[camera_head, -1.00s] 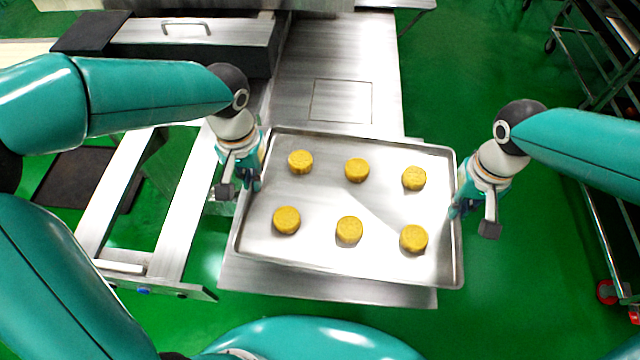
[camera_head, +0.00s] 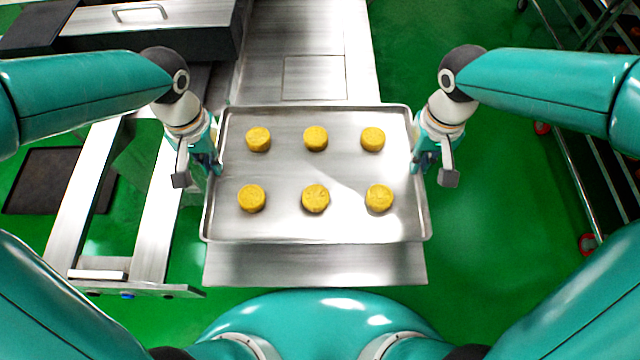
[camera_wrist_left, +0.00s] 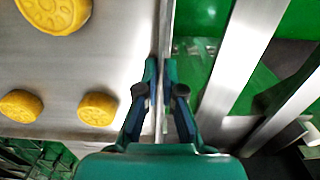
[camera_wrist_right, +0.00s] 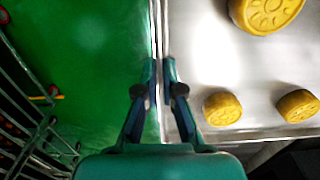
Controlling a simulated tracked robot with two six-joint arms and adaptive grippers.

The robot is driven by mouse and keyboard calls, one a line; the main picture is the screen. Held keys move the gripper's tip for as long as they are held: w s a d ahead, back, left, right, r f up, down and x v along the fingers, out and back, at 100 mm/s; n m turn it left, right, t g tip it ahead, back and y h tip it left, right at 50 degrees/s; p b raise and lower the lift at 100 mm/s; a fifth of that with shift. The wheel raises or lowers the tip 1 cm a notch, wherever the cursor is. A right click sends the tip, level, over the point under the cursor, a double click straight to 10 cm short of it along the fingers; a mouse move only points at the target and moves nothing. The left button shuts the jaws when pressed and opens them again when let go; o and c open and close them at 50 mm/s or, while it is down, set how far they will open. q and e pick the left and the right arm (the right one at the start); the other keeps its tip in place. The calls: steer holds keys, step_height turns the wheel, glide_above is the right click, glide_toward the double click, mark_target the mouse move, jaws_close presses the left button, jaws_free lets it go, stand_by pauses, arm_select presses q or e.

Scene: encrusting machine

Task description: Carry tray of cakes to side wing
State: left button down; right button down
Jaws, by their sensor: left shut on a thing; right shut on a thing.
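The metal tray (camera_head: 330,222) is in the middle of the head view, with several round yellow cakes (camera_head: 315,198) standing on it in two rows. My left gripper (camera_head: 215,165) is shut on the tray's left rim; the left wrist view shows its fingers (camera_wrist_left: 160,75) either side of that rim. My right gripper (camera_head: 415,165) is shut on the tray's right rim, and the right wrist view shows its fingers (camera_wrist_right: 160,75) around it. The tray looks about level over a steel surface; the gap beneath it cannot be told.
The steel bench (camera_head: 315,265) shows in front of and behind the tray. A metal frame with rails (camera_head: 150,220) stands at the left. A rack (camera_head: 580,170) stands at the right, with green floor between.

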arm_select(q)
steer(key=shift+f+b, duration=0.35)
steer(key=shift+f, duration=0.35)
arm_select(e)
steer(key=shift+w+f, duration=0.1)
steer(key=shift+f, duration=0.6)
arm_select(q)
steer(key=shift+a+f, duration=0.1)
arm_select(e)
steer(key=shift+a+f, duration=0.1)
